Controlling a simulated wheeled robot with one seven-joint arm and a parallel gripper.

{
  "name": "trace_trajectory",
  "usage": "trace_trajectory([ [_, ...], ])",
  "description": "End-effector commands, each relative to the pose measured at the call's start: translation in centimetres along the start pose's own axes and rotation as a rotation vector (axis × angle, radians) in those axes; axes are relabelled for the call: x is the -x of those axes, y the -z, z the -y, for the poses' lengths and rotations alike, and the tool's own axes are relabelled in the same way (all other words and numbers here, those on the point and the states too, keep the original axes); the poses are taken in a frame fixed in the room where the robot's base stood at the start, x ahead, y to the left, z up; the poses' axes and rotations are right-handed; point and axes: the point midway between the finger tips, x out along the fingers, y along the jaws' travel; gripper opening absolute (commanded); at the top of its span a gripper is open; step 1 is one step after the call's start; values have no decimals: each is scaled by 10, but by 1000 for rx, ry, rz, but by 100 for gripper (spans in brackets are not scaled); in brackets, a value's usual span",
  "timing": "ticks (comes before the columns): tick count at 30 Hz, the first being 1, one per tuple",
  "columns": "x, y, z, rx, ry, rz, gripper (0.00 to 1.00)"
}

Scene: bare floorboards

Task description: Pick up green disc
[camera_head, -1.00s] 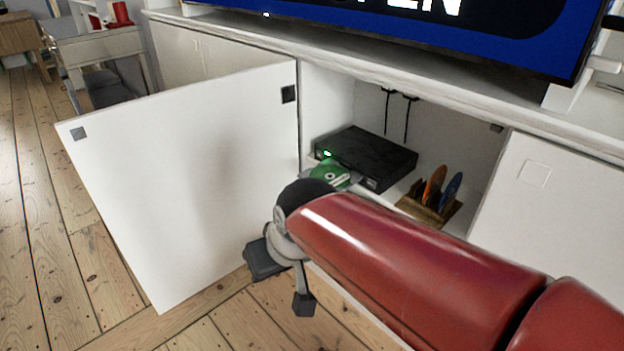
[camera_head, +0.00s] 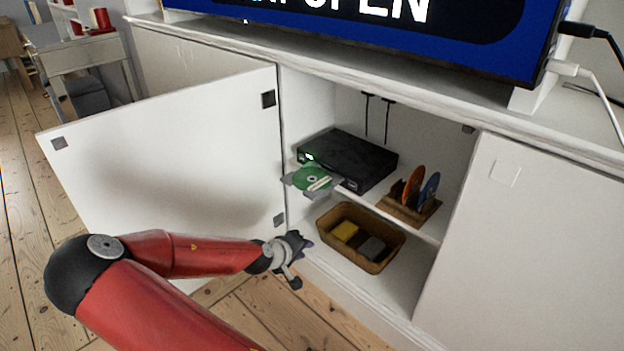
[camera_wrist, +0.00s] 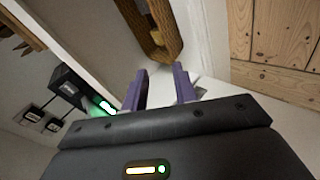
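The green disc (camera_head: 313,180) lies flat on the extended tray of a black disc player (camera_head: 350,158), on the upper shelf inside the open cabinet. My gripper (camera_head: 297,246) is at the cabinet opening, below and slightly left of the disc, apart from it. In the wrist view, the two purple fingers of my gripper (camera_wrist: 160,90) stand apart with nothing seen between them. The black player (camera_wrist: 68,88) shows at the left of the wrist view with a green glow; the disc itself cannot be made out there.
A brown basket (camera_head: 395,250) holding yellow and dark items stands on the lower shelf; it shows in the wrist view too (camera_wrist: 174,36). A wooden rack (camera_head: 398,207) with coloured discs is right of the player. The open white door (camera_head: 180,150) bounds the left side.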

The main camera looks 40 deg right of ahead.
Motion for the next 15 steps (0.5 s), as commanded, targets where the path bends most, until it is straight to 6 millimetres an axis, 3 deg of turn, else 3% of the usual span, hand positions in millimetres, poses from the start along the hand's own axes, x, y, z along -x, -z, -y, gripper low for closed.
trace_trajectory([
  [3,-3,25,-38,124,-231,-98,28],
  [6,7,50,-62,212,-388,-184,28],
  [12,32,88,-83,323,-574,-303,28],
  [15,38,96,-87,347,-615,-330,28],
])
